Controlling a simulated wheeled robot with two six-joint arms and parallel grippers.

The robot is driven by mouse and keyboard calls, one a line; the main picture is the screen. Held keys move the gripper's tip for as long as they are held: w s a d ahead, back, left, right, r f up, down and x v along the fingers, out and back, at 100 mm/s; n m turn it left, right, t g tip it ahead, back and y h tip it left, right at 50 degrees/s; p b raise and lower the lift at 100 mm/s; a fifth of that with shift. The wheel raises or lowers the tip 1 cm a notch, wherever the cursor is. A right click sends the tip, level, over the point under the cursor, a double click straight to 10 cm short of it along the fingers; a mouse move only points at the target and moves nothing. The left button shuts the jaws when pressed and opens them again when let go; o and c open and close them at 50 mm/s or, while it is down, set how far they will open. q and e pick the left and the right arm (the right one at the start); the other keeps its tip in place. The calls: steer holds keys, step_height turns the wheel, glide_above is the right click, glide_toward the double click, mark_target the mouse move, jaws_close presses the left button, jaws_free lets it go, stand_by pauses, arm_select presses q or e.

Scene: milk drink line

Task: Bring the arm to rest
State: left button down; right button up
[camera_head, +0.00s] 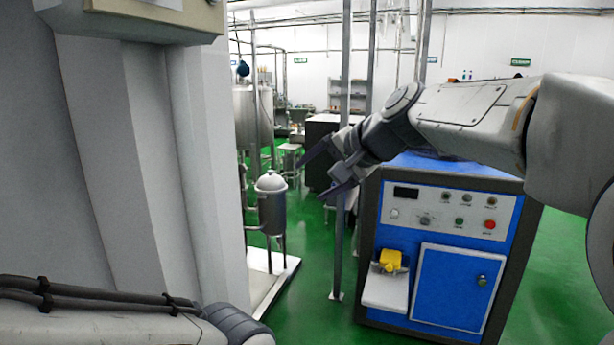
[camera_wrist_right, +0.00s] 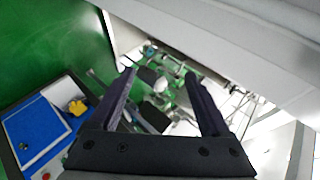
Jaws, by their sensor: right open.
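My right arm (camera_head: 460,115) reaches in from the right in the head view, in front of a blue machine. My right gripper (camera_head: 318,176) is open, with its two dark fingers spread and nothing between them. It is in the air to the upper left of the machine. In the right wrist view the two fingers (camera_wrist_right: 160,98) stand apart and empty. Part of my left arm (camera_head: 100,325) shows at the lower left of the head view; its gripper is out of the frame.
The blue machine (camera_head: 450,240) has a control panel, a door and a yellow part (camera_head: 390,261) over a small white shelf (camera_head: 385,290). A grey wall or cabinet (camera_head: 140,150) fills the left side. A steel vessel (camera_head: 271,205) stands beyond. Green floor (camera_head: 320,240) lies open between.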

steer(key=s+d+f+n+g+h, duration=0.1)
steer(key=s+d+f+h, duration=0.1)
steer(key=d+f, duration=0.35)
steer(key=s+d+f+n+g+h, duration=0.1)
steer(key=s+d+f, duration=0.15)
steer(key=f, duration=0.65)
steer(key=s+d+f+n+g+h, duration=0.1)
steer(key=s+d+f+h, duration=0.15)
steer(key=f, duration=0.45)
steer(key=s+d+f+n+g+h, duration=0.2)
steer(key=s+d+f+n+g, duration=0.3)
steer(key=s+f, duration=0.7)
steer(key=s+a+r+n, duration=0.3)
steer(key=s+a, duration=0.3)
steer(key=s, duration=0.1)
steer(key=s+a+r+n+y, duration=0.1)
steer(key=s+a+r+n, duration=0.1)
steer(key=s+a, duration=0.4)
steer(key=shift+s+a+r+n+b, duration=0.2)
steer(key=shift+s+r+n+b, duration=0.15)
steer(key=shift+s+r, duration=0.25)
